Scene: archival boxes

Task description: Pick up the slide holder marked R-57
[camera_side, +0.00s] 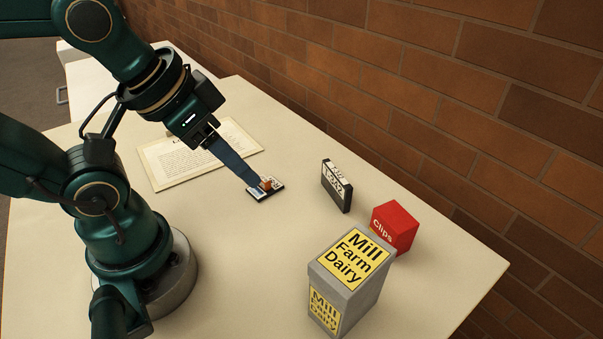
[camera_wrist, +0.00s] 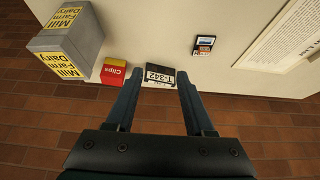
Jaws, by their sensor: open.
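A small flat black holder with pictures in it, likely the slide holder (camera_side: 258,194), lies on the table. It also shows in the wrist view (camera_wrist: 204,44), above and right of my fingertips; its marking is too small to read. My gripper (camera_side: 251,181) is open, with two long blue fingers pointing down. In the side view the fingers overlap the holder's edge, and an orange-brown patch shows there. In the wrist view the gap between my fingertips (camera_wrist: 160,84) has no holder in it. I cannot tell the fingertips' height above the table.
A black case (camera_side: 336,186) marked T-342 stands upright, seen beyond the fingertips in the wrist view (camera_wrist: 159,78). A red Clips box (camera_side: 396,228) and a grey Mill Farm Dairy box (camera_side: 346,280) stand nearby. A printed sheet (camera_side: 172,160) lies behind. A brick wall (camera_side: 430,90) borders the table.

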